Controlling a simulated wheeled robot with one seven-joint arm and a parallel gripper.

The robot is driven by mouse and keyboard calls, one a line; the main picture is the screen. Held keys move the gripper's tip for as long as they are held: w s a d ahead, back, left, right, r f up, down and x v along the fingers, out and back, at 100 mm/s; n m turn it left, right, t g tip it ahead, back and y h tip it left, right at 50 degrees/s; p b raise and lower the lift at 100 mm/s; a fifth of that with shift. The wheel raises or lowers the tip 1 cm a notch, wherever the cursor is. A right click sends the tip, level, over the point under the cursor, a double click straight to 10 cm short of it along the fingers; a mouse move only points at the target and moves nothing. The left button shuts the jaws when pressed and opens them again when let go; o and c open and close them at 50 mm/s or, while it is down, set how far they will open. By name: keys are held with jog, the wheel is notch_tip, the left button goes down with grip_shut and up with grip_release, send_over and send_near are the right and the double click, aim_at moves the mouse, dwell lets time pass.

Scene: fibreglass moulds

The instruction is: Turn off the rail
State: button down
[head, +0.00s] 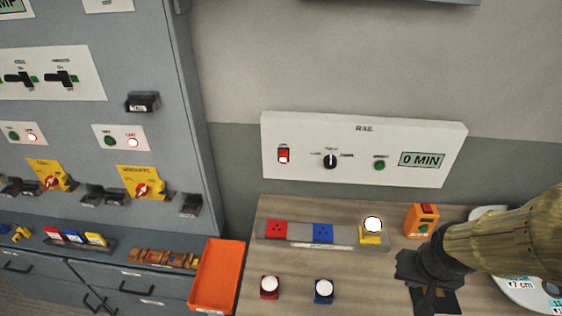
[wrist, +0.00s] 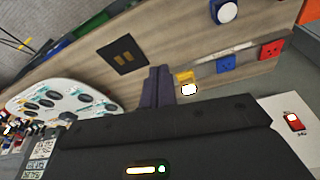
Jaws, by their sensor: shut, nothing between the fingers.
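The white rail panel (head: 300,125) is on the wall above the bench and carries the label RAIL. At its left is a red rocker switch (head: 284,155) with a bright white patch on it. A black knob (head: 330,160), a green round button (head: 380,165) and a display reading 0 MIN (head: 421,160) sit to its right. The switch also shows at the right of the wrist view (wrist: 292,121). My gripper (head: 431,300) is low at the right, over the bench and apart from the panel. Its fingers (wrist: 158,82) are together and empty.
A grey strip with a red socket (head: 277,230), a blue socket (head: 323,233) and a white-topped yellow unit (head: 372,228) lies below the panel. An orange device (head: 421,221) stands near my arm. An orange tray (head: 217,275) is at left, beside a grey cabinet (head: 150,60).

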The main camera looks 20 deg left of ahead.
jog(key=w+a+f+n+t+y+b, duration=0.1)
jog(key=w+a+n+t, duration=0.15)
jog(key=w+a, duration=0.3)
jog(key=w+a+f+n+t+b, duration=0.2)
jog(key=w+a+n, duration=0.2)
jog(key=w, duration=0.2)
jog(key=n+t+y+b, duration=0.3)
jog(key=n+t+b, duration=0.2)
jog(key=n+t, duration=0.75)
send_near(282, 154)
jog(key=shift+n+g, duration=0.6)
jog(key=shift+n, duration=0.1)
jog(key=p+x, duration=0.2)
jog(key=x, duration=0.1)
jog(key=r+p+x, duration=0.1)
jog(key=p+x, duration=0.2)
jog(key=shift+d+r+p, duration=0.1)
jog(key=shift+d+p, duration=0.05)
jog(key=shift+p, duration=0.2)
jog(key=shift+w, duration=0.35)
